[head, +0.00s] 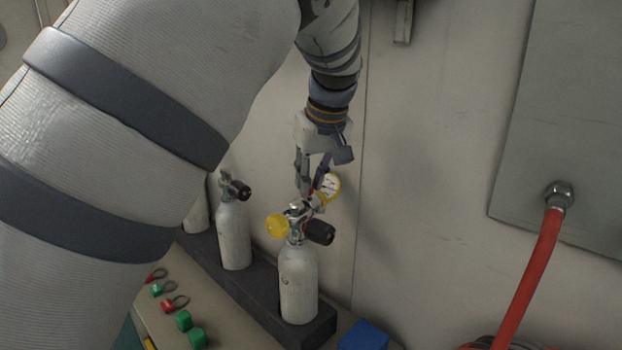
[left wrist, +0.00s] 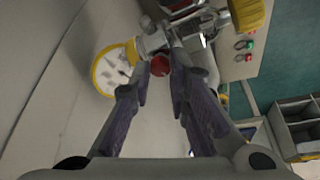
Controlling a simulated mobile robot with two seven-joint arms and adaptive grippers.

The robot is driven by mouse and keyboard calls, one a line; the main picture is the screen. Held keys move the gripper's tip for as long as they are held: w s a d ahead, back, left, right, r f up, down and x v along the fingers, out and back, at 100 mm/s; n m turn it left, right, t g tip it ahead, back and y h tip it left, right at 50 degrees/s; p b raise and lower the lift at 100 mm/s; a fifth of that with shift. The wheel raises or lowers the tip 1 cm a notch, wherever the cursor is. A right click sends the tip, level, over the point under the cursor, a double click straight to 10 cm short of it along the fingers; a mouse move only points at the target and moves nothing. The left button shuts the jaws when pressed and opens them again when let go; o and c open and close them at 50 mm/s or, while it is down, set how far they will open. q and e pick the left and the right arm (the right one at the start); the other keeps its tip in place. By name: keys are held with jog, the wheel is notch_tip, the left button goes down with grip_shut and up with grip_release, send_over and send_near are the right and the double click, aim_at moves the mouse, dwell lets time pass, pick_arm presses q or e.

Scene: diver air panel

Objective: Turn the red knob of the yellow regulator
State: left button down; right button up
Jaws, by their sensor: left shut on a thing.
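The regulator sits on top of the front white cylinder (head: 298,285). It has a yellow-rimmed gauge (head: 331,187), a yellow round part (head: 277,226) and a black knob (head: 320,232). In the left wrist view the gauge (left wrist: 117,71) is left of my fingertips and the yellow part (left wrist: 249,12) is at the top right. My left gripper (head: 311,189) points down at the regulator beside the gauge. Its fingertips (left wrist: 161,65) are closed on the red knob (left wrist: 160,66), which shows between them. In the head view the fingers mostly hide this knob. My right gripper is in neither view.
A second cylinder (head: 234,236) with a black-knobbed valve stands behind in the dark rack (head: 262,293). Red and green parts (head: 185,320) lie on the bench at left. A blue block (head: 364,336) is at the front. A red hose (head: 530,275) hangs at right. The wall is close behind.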

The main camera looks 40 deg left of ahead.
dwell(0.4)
pick_arm(q)
jog(key=c, duration=1.5)
grip_release()
